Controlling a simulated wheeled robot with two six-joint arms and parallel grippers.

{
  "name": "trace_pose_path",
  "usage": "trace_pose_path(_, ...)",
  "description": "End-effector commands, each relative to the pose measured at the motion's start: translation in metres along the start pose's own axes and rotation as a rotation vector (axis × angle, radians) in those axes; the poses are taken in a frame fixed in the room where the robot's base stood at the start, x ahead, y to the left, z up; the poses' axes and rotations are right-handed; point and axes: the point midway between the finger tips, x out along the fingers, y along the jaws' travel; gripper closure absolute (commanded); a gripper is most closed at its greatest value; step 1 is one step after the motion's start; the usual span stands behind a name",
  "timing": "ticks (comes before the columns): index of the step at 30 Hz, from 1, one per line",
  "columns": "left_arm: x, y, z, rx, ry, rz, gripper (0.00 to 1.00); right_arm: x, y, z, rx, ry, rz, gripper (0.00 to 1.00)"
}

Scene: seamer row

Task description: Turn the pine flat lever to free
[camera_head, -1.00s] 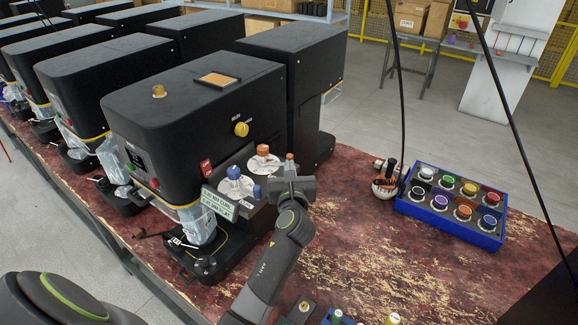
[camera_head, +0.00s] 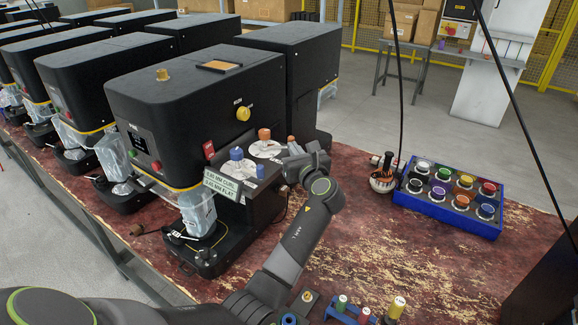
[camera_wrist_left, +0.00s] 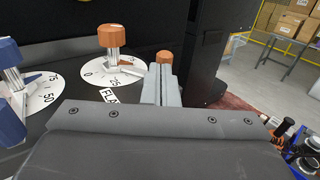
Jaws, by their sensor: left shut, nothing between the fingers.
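The black machine with a FLAT label carries an orange knob (camera_head: 264,134) on a white dial (camera_head: 266,150) and a small orange-tipped lever (camera_head: 290,139) to its right. The knob (camera_wrist_left: 111,36) and the orange tip (camera_wrist_left: 164,57) also show in the left wrist view. My left gripper (camera_head: 291,149) is shut and empty, right by the lever. In the left wrist view its fingers (camera_wrist_left: 164,84) hide the lever below its tip; I cannot tell whether they touch. My right gripper is not in view.
A blue tray (camera_head: 447,218) of coloured caps sits right. Small coloured parts (camera_head: 397,307) lie at the front.

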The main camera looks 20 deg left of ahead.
Motion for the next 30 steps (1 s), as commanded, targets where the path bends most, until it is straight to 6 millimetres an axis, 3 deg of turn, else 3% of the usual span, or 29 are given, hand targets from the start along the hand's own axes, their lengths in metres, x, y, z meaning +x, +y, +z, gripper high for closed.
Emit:
trace_pose_path(1,0.003,-0.005,-0.002,-0.001,-0.004,0.026,1.0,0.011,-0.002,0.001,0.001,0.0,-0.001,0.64)
trace_pose_path(6,0.011,-0.012,0.002,-0.002,-0.008,0.125,1.0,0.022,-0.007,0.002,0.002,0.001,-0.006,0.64)
trace_pose_path(30,0.023,-0.017,0.006,-0.003,-0.008,0.146,1.0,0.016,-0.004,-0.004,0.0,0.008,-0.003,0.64)
